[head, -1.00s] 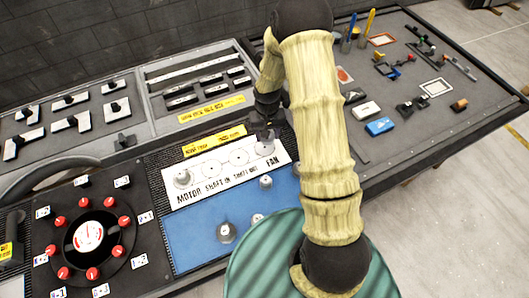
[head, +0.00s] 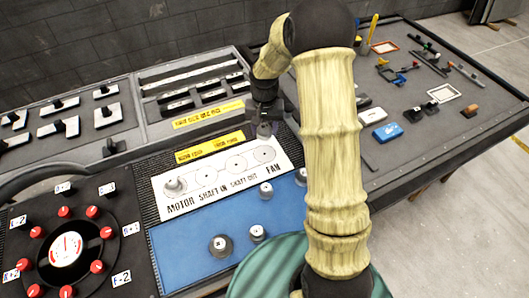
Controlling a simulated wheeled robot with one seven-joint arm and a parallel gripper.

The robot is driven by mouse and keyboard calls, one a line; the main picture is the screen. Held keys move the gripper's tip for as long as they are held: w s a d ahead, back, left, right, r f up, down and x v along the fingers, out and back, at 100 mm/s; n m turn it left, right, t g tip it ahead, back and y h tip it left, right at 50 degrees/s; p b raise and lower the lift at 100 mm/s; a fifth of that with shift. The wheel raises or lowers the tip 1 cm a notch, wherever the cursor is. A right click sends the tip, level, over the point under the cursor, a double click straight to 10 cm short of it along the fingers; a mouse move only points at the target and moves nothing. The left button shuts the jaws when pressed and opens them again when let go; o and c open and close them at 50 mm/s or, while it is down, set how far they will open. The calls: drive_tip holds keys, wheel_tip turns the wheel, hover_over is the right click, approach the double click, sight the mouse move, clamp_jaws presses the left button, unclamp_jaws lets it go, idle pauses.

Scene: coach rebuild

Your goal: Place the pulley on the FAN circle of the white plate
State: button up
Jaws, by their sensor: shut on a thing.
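The white plate (head: 222,206) lies at the back of the blue mat, with a row of circles and the words MOTOR, SHAFT IN, SHAFT OUT and FAN. Its FAN circle (head: 264,154) at the right end is bare. A grey pulley (head: 175,186) stands on the MOTOR circle. My gripper (head: 264,124) is just behind the FAN circle in the picture, shut on a small grey pulley (head: 265,131). The pulley is partly hidden by the dark fingers, and its height above the panel is hard to tell.
Several grey pulleys stand on the blue mat (head: 190,255), among them a larger one (head: 220,245) and a smaller one (head: 257,233). Yellow labels (head: 210,146) lie behind the plate. A dial panel (head: 66,250) is at left. My arm hides the mat's right side.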

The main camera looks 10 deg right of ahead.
hover_over(265, 154)
wheel_tip(265, 154, down, 6)
drive_tip(key=shift+w+r+p, duration=0.1)
drive_tip(key=shift+p, duration=0.35)
drive_tip(key=shift+f+p, duration=0.35)
drive_tip(key=shift+f, duration=1.6)
drive_tip(key=shift+f, duration=0.1)
drive_tip(key=shift+f, duration=0.1)
drive_tip(key=o, duration=1.1)
drive_tip(key=shift+c, duration=0.2)
